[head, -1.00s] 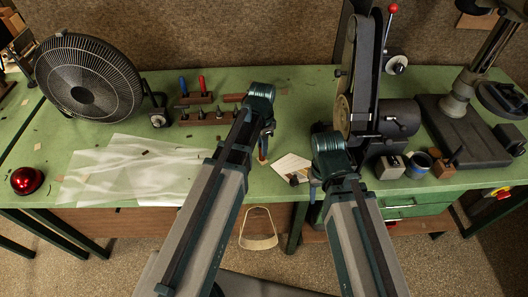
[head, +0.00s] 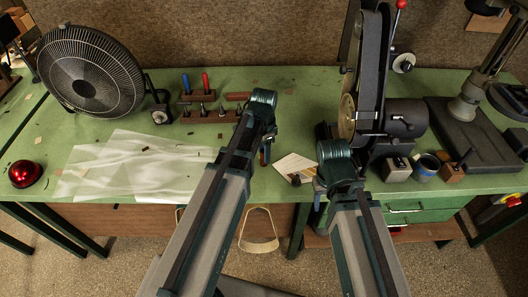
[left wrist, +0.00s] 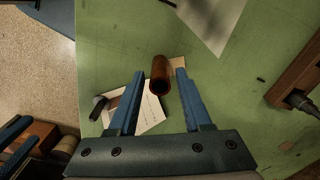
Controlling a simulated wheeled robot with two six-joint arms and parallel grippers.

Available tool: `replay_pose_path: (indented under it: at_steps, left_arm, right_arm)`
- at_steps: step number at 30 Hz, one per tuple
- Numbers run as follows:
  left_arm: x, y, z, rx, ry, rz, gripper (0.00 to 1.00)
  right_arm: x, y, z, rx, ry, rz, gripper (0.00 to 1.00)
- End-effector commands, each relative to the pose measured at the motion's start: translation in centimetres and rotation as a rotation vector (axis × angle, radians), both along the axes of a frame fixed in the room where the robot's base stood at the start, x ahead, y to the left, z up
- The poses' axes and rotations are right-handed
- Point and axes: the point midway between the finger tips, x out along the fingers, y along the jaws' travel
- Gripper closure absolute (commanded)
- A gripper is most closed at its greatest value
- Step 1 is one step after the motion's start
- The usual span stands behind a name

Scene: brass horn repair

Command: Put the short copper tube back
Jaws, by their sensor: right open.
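The short copper tube (left wrist: 159,78) shows in the left wrist view between the two blue fingers of my left gripper (left wrist: 160,72). It seems to stand on the green bench, its open end facing the camera. The fingers are apart, with a gap on each side of the tube. In the head view my left gripper (head: 265,152) is low over the bench, and its arm and fingers mostly hide the tube. My right gripper (head: 318,192) is open, near the bench's front edge, partly hidden by its own wrist.
A printed card (head: 294,166) lies beside the tube, with a small dark piece on it. A tool rack (head: 208,115) stands behind. A clear sheet (head: 130,168) covers the bench to the left. The belt sander (head: 370,90) stands close by my right arm.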

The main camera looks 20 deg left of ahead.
Motion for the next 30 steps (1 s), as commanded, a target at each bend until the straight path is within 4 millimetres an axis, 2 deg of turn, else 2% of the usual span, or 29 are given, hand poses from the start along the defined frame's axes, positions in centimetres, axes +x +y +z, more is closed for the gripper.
replay_pose_path:
  at_steps: [11, 17, 23, 30]
  left_arm:
    - [0.0, 0.0, 0.1, 0.000, 0.000, 0.000, 0.43]
    - [0.0, 0.0, 1.2, 0.000, 0.000, 0.000, 0.43]
    - [0.0, 0.0, 3.5, 0.000, 0.000, 0.000, 0.43]
    - [0.0, 0.0, 7.3, 0.000, 0.000, 0.000, 0.43]
  right_arm:
    - [0.0, 0.0, 0.1, 0.000, 0.000, 0.000, 0.50]
    - [0.0, 0.0, 1.2, 0.000, 0.000, 0.000, 0.50]
    - [0.0, 0.0, 3.5, 0.000, 0.000, 0.000, 0.50]
    - [0.0, 0.0, 7.3, 0.000, 0.000, 0.002, 0.50]
